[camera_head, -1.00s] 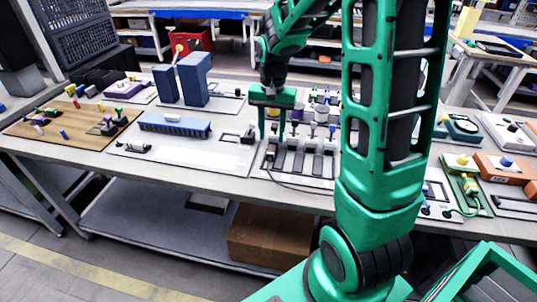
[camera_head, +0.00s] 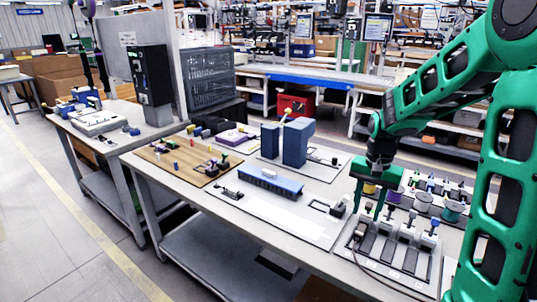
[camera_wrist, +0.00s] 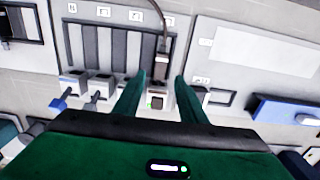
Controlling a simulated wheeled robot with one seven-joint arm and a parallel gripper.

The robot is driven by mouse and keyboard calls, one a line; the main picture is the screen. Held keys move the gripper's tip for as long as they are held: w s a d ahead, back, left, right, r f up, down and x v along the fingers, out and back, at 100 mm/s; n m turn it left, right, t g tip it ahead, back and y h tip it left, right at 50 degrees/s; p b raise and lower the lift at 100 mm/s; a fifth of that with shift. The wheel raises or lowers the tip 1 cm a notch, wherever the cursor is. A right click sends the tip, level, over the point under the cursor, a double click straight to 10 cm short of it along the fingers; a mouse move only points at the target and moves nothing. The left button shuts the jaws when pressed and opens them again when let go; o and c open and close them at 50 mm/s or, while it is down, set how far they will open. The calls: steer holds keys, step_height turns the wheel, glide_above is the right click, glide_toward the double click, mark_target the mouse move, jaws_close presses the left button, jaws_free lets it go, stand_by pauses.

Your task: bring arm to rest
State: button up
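My gripper (camera_head: 377,203) points down over the left part of a light board with dark slots (camera_head: 378,250) in the head view. In the wrist view my gripper (camera_wrist: 161,80) has its two green fingers apart with nothing held between them. A black plug with a cable (camera_wrist: 163,52) sits at a slot just beyond the fingertips. Whether the fingertips touch the board cannot be told. My green arm reaches in from the right.
A blue box-shaped holder (camera_head: 270,181) and tall blue blocks (camera_head: 297,143) stand left of my gripper. A wooden board with small parts (camera_head: 184,160) lies farther left. Coloured spools (camera_head: 453,211) stand right of my gripper. The floor at the left (camera_head: 60,220) is clear.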

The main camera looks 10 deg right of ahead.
steer(key=s+r+n, duration=0.1)
steer(key=s+r, duration=0.1)
steer(key=s, duration=1.1)
steer(key=s+d+r+n, duration=0.1)
steer(key=s+r, duration=0.2)
steer(key=s, duration=0.9)
steer(key=shift+s+d+r+n, duration=0.25)
steer(key=shift+s+d+n, duration=0.05)
steer(key=shift+s, duration=0.1)
